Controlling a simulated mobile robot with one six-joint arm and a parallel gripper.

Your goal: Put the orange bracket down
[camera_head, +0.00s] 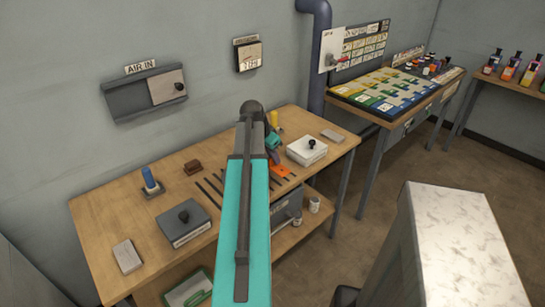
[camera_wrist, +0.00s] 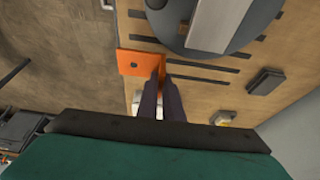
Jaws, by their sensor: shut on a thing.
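The orange bracket (camera_wrist: 136,63) is between the dark fingers of my gripper (camera_wrist: 164,88) in the wrist view. The fingers are shut on its upright part, and its flat plate with a small hole reaches out to the left. In the head view the bracket (camera_head: 281,171) shows as a small orange patch just right of my teal arm, over the wooden workbench (camera_head: 95,217) near its front edge. Dark strips lie on the bench around it. My arm hides much of the gripper there. I cannot tell whether the bracket touches the bench.
A white box with a black knob (camera_head: 307,150) stands right of the bracket. A grey box with a knob (camera_head: 183,222) and a blue-topped item (camera_head: 151,180) stand on the left half. A yellow item (camera_head: 274,119) stands behind. A pale counter (camera_head: 455,240) is at the right front.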

